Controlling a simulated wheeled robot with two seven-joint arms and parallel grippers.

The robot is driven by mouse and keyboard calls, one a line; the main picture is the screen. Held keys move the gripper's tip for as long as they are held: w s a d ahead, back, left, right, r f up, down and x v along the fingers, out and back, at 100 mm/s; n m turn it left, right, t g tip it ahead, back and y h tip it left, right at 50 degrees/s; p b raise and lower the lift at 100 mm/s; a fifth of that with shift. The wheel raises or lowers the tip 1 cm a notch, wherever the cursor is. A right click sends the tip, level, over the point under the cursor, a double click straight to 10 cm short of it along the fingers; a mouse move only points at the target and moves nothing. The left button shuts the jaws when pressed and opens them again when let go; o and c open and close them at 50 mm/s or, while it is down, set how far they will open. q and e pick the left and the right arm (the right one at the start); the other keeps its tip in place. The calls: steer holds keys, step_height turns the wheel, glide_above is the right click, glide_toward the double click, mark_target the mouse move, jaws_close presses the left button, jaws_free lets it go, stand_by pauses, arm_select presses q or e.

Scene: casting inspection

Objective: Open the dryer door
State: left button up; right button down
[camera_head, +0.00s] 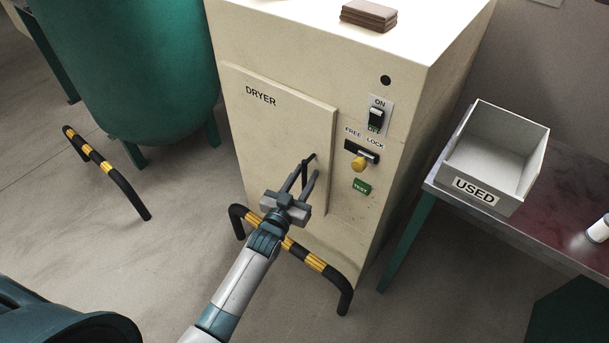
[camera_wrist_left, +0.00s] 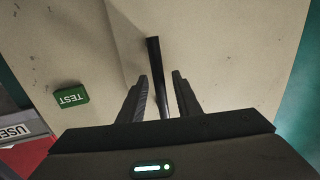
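The cream dryer (camera_head: 390,200) stands in the middle of the head view. Its door (camera_head: 285,125), marked DRYER, looks shut. A black bar handle (camera_head: 313,156) is near the door's right edge; it also shows in the left wrist view (camera_wrist_left: 155,58). My left gripper (camera_head: 310,170) is at the handle. In the left wrist view its two fingers (camera_wrist_left: 161,82) are apart, one on each side of the bar, with gaps visible. My right gripper is out of view.
A black-and-yellow floor rail (camera_head: 318,262) stands in front of the dryer under my left arm; another (camera_head: 104,168) is at left, near a green tank (camera_head: 140,70). A USED bin (camera_head: 508,150) stands on a table at right. Brown plates (camera_head: 368,15) lie on the dryer.

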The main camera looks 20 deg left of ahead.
arm_select(q)
jaws_close()
stand_by(0.3)
